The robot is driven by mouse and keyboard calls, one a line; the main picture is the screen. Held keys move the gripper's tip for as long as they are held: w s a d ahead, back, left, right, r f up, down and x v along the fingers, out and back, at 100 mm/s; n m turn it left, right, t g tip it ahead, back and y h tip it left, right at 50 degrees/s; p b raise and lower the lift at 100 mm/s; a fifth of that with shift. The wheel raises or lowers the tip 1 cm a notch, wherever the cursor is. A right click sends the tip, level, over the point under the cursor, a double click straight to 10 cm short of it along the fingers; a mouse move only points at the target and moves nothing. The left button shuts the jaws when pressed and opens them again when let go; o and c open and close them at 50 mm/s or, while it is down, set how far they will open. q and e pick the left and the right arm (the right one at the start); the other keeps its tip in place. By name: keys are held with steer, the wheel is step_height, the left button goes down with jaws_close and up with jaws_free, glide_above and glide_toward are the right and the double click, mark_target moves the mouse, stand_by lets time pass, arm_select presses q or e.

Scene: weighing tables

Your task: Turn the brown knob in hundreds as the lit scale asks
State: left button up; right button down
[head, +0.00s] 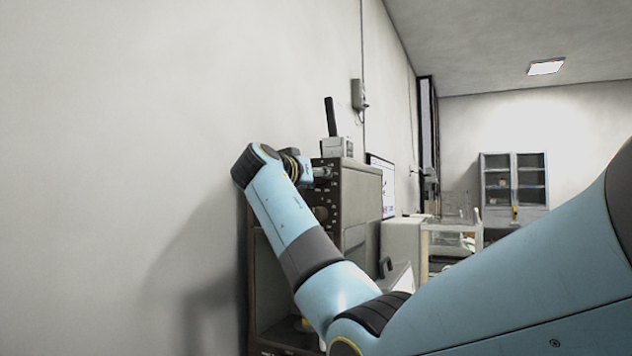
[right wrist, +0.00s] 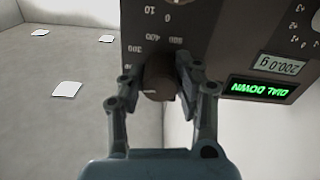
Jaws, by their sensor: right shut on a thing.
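The brown knob (right wrist: 157,82) is between the fingers of my right gripper (right wrist: 160,78) in the right wrist view. The gripper is shut on it, and the fingers cover its sides. The dark scale panel (right wrist: 215,42) around it appears upside down, with white numbers around the knob. In the head view my right gripper (head: 322,172) is at the scale cabinet's (head: 360,190) dark front. My left gripper is out of view.
A pale wall (head: 150,120) stands close on the left of the cabinet. A small grey device with a black upright part (head: 331,118) is on top of the cabinet. A monitor (head: 387,190), a white table (head: 440,227) and a glass-door cupboard (head: 513,180) are farther back.

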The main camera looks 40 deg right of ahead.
steer(key=shift+f, duration=0.1)
steer(key=c, duration=0.9)
jaws_free()
steer(key=shift+c, duration=0.2)
steer(key=v, duration=1.2)
